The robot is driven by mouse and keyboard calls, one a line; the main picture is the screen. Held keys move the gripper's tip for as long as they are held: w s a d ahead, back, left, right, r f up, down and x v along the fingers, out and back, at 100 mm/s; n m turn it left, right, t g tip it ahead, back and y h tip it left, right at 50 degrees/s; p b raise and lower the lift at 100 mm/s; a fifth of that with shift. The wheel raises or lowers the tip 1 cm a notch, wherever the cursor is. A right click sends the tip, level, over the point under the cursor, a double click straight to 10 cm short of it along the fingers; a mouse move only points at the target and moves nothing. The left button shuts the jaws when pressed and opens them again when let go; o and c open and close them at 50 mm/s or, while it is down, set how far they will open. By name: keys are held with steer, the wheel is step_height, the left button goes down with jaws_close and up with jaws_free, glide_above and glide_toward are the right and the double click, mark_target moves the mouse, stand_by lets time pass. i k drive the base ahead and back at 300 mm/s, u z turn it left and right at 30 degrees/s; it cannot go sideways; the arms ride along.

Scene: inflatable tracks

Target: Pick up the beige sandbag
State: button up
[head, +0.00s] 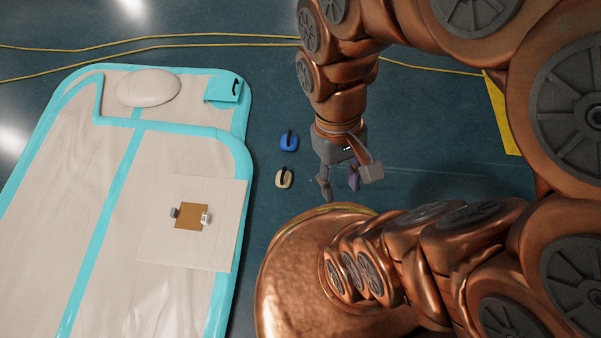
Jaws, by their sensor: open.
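The beige sandbag (284,178) is a small rounded bag with a dark strap across its top. It rests on the dark floor, just right of the inflatable track. My gripper (347,188) points down to the right of the beige sandbag, with a clear gap between them. Its fingers are spread apart. A small purple object (353,178) shows between or behind the fingers; I cannot tell its exact depth or whether a finger touches it.
A blue sandbag (289,141) lies just behind the beige one. The white and turquoise inflatable track (110,200) fills the left side, bearing a white pad with a brown square (191,216). Yellow cables (150,46) cross the floor at the back. A yellow strip (503,115) lies at right.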

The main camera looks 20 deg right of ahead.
mark_target(283, 177)
steer(key=z, duration=0.75)
steer(key=k, duration=0.9)
steer(key=u, duration=1.1)
steer(key=i, duration=0.5)
